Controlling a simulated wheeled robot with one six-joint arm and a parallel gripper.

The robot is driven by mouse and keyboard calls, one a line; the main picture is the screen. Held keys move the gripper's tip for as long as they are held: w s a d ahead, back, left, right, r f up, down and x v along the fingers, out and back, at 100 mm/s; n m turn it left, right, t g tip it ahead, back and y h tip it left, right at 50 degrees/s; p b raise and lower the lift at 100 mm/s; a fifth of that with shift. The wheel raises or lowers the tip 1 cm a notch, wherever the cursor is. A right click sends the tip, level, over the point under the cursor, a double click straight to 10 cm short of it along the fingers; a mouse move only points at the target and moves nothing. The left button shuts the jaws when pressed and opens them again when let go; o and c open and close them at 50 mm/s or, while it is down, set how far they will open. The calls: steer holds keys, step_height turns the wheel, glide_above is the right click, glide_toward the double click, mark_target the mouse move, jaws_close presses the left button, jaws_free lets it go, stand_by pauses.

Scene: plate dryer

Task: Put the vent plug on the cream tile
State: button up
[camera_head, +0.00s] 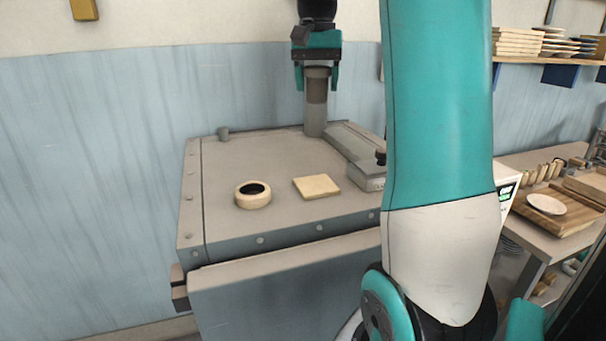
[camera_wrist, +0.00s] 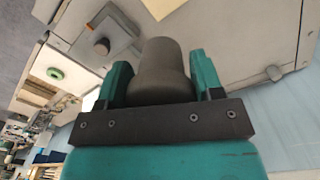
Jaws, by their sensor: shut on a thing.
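My gripper (camera_head: 316,80) is over the back of the grey dryer top, pointing down, with teal fingers on both sides of the vent plug (camera_head: 317,90). The plug is a brownish-grey cylinder, upright, its top partly hidden by the gripper. It also shows between the fingers in the wrist view (camera_wrist: 162,70). The cream tile (camera_head: 316,187) lies flat and bare on the dryer top, nearer the front than the gripper. Its edge shows in the wrist view (camera_wrist: 163,6).
A cream ring with a dark centre (camera_head: 253,195) lies left of the tile. A grey box with a black knob (camera_head: 365,172) stands to the tile's right. A small grey stub (camera_head: 223,133) is at the back left. Bare dryer top lies between the pipe and tile.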

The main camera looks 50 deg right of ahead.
step_height(320, 180, down, 19)
steer(key=shift+s+p, duration=0.1)
steer(key=shift+p, duration=0.85)
steer(key=shift+f, duration=0.1)
steer(key=o, duration=1)
